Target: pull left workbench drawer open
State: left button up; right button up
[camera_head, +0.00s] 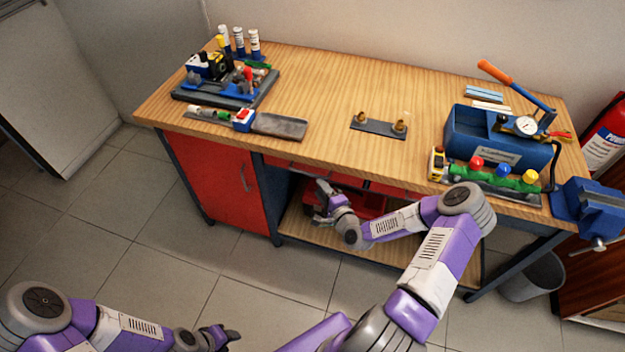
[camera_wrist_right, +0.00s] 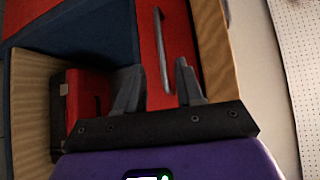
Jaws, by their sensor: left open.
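The workbench (camera_head: 330,90) has a wooden top. The left drawer (camera_head: 283,163) is a red front just under it, partly hidden by my right arm and looking shut. In the right wrist view, a red drawer front (camera_wrist_right: 180,35) carries a grey bar handle (camera_wrist_right: 161,50). My right gripper (camera_head: 322,194) is below the bench edge, at the drawer. In its wrist view the right gripper (camera_wrist_right: 159,88) has its fingers apart, one on each side of the handle's near end; contact cannot be told. My left gripper (camera_head: 226,336) is open, low over the floor, away from the bench.
A red toolbox (camera_head: 370,204) stands on the lower shelf (camera_head: 300,222). A red cabinet door (camera_head: 215,180) is left of the drawer. The floor in front is clear; a bin (camera_head: 533,277) stands right.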

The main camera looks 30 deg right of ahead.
aim_at(311, 174)
jog(key=w, duration=0.5)
jog(key=w+f+b, duration=0.1)
jog(key=w, duration=0.1)
jog(key=shift+w+d, duration=0.2)
jog(key=shift+d, duration=0.15)
grip_shut()
